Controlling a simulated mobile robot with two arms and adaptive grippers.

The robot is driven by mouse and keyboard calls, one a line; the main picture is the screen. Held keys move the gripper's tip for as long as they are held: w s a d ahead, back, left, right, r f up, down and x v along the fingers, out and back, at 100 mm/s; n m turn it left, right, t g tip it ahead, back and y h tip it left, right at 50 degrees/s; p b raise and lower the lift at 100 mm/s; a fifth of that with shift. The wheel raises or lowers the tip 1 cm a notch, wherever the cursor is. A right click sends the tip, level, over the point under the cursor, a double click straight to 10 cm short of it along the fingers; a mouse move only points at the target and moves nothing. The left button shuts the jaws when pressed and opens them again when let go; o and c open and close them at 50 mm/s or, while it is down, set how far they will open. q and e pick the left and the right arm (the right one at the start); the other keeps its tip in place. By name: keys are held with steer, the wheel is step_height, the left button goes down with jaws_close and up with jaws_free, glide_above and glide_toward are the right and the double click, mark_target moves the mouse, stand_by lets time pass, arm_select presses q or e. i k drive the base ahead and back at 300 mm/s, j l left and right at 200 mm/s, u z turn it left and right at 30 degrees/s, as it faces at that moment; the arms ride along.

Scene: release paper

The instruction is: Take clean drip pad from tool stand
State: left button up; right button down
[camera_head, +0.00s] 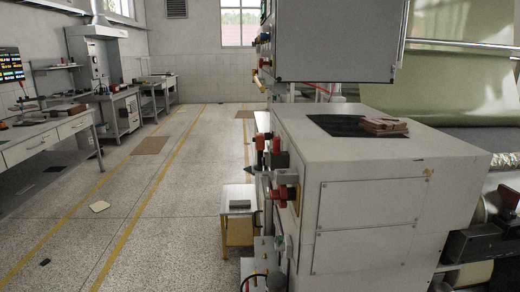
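A small low stand (239,232) with a pale top and yellowish front stands left of the large white machine cabinet. It may be the tool stand. A small flat grey-green item (241,204) lies on its top; I cannot tell for sure that it is the clean drip pad. A small stack of brownish flat pieces (384,126) lies on the cabinet top, beside and partly over a dark mat (338,125). Neither of my grippers shows in the head view.
The white cabinet (365,225) fills the right foreground, with knobs and handles (284,193) sticking out on its left. A grey box (336,40) hangs above it. Workbenches (48,142) line the left. The floor aisle with yellow lines (155,195) is mostly clear.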

mark_target(240, 203)
steer(key=u, duration=1)
steer(key=i+j, duration=0.1)
steer(key=j, duration=0.25)
steer(key=i+j+u, duration=0.1)
steer(key=j, duration=0.3)
steer(key=i+j+u, duration=0.1)
steer(key=j, duration=0.25)
steer(key=i+j, duration=0.15)
steer(key=j, duration=0.2)
steer(key=i+j+z, duration=0.2)
steer(key=i, duration=0.25)
steer(key=i+j+z, duration=0.1)
steer(key=i+z, duration=0.15)
steer(key=i, duration=0.15)
steer(key=i+j+z, duration=0.2)
steer(key=i, duration=0.25)
steer(key=i+z, duration=0.3)
steer(key=i, duration=0.65)
steer(key=i+j+z, duration=0.15)
steer(key=i+z, duration=0.15)
steer(key=i, duration=0.6)
